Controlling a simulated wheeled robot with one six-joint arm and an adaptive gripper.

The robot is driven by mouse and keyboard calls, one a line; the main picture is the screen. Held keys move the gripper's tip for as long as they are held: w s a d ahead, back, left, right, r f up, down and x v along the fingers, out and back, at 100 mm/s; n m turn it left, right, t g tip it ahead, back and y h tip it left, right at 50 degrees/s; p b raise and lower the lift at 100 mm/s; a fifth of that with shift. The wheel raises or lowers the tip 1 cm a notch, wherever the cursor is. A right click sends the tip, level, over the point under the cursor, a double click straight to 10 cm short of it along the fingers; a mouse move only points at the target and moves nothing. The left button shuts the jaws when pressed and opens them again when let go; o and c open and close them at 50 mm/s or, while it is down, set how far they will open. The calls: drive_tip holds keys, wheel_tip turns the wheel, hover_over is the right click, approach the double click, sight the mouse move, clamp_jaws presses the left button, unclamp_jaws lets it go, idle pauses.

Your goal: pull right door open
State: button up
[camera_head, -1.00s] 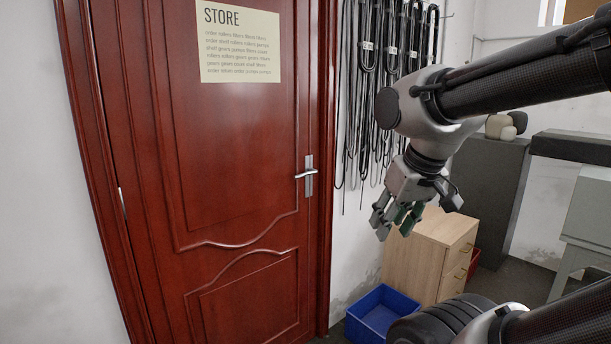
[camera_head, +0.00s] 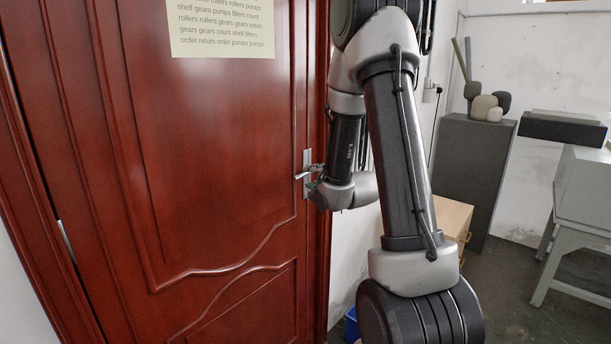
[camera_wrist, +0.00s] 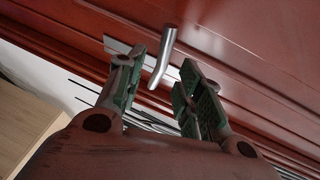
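The red wooden door (camera_head: 215,130) fills the left of the head view and appears shut in its frame. Its silver lever handle (camera_head: 302,176) is on a plate near the door's right edge. My gripper (camera_head: 314,178) is at the handle, partly hidden by my wrist. In the wrist view the handle (camera_wrist: 163,60) shows between the two spread fingers of my gripper (camera_wrist: 162,80), with gaps on both sides. The fingers are open. I cannot tell whether either finger touches the lever.
A paper sign (camera_head: 222,28) is on the door. A light wooden cabinet (camera_head: 453,215) stands behind my arm, with a blue bin (camera_head: 351,325) partly hidden. A grey pedestal (camera_head: 467,165) and a grey table (camera_head: 585,195) stand at the right. Floor is clear between them.

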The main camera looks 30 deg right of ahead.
sight(307, 174)
drive_tip(key=x, duration=0.6)
drive_tip(key=shift+w, duration=0.2)
drive_tip(key=shift+f, duration=0.1)
clamp_jaws()
